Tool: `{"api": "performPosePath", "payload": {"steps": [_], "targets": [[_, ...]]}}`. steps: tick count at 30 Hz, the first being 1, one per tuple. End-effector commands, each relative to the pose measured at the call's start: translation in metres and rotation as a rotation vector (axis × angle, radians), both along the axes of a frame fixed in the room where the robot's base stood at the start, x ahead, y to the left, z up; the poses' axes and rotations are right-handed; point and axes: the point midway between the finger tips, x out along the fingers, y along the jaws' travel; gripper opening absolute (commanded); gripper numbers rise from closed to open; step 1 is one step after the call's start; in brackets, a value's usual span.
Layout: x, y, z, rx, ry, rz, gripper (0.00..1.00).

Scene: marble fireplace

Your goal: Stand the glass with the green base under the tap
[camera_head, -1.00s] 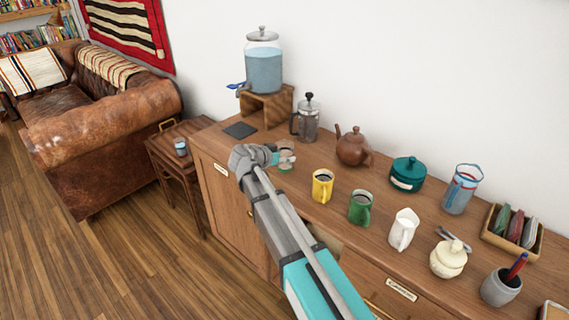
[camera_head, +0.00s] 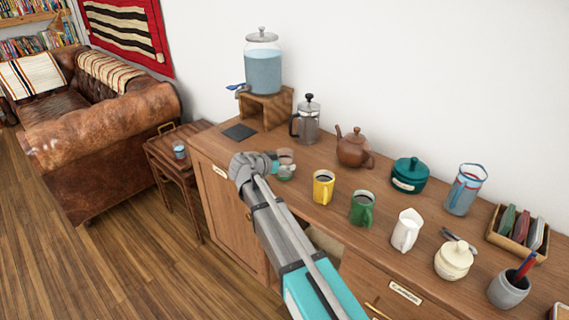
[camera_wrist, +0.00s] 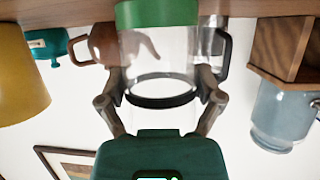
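The glass with the green base (camera_wrist: 157,50) is clear, with a green band at its base. In the wrist view, which is upside down, it stands between the fingers of my gripper (camera_wrist: 162,85), which close against both its sides. In the head view the glass (camera_head: 286,170) is upright at the counter's front, left of the yellow mug; whether its base touches the wood is unclear. My gripper (camera_head: 268,163) reaches it from the left. The blue tap (camera_head: 236,87) is on the water dispenser (camera_head: 263,70), which sits on a wooden stand (camera_head: 270,108). A dark square mat (camera_head: 239,132) lies below the tap.
A French press (camera_head: 308,122) and a brown teapot (camera_head: 353,150) stand behind the glass. The yellow mug (camera_head: 323,188) and green mug (camera_head: 361,208) are to its right. The counter between glass and mat looks clear. A side table (camera_head: 165,150) stands left, lower down.

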Motion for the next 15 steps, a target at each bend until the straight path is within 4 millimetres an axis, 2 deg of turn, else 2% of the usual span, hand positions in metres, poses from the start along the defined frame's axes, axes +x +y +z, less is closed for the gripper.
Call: {"api": "performPosePath", "payload": {"steps": [15], "targets": [[0.0000,-0.0001,0.0002,0.000,0.000,0.000,1.00]]}}
